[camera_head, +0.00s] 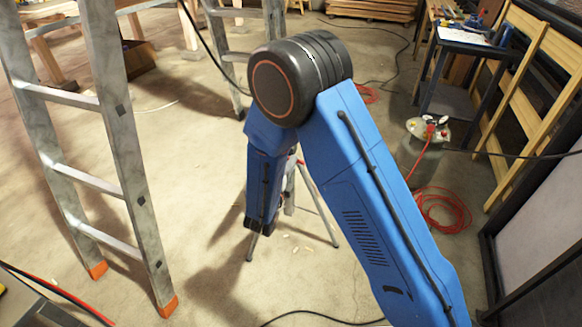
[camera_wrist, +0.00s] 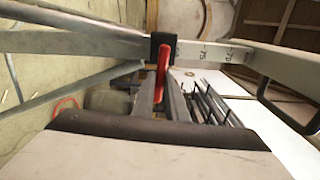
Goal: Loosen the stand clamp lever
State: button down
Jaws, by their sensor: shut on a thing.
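The stand clamp lever (camera_wrist: 161,70) is red and shows in the middle of the wrist view. It hangs down from a black clamp block (camera_wrist: 163,42) on the stand's pale metal bars. My gripper (camera_wrist: 160,92) is shut on the lever, with dark fingers on either side of its lower part. The exact contact is hard to see. In the head view, the grey legs of the stand (camera_head: 318,205) show behind my blue arm. My arm hides the lever and my gripper there.
A metal ladder (camera_head: 120,130) with orange feet stands at left. A tank (camera_head: 420,150) and a coiled red hose (camera_head: 442,210) are at right, beside a wooden rack (camera_head: 530,100). A small blue table (camera_head: 465,45) stands behind. Small pale pieces lie near the stand. Floor between ladder and stand is mostly clear.

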jog(key=shift+a+r+n, duration=0.1)
jog(key=shift+r+n, duration=0.05)
jog(key=shift+n, duration=0.35)
jog(key=c, duration=1.8)
grip_release()
jog(key=shift+o, duration=0.2)
jog(key=shift+s, duration=0.1)
jog(key=v, duration=1.7)
jog(key=shift+s, duration=0.15)
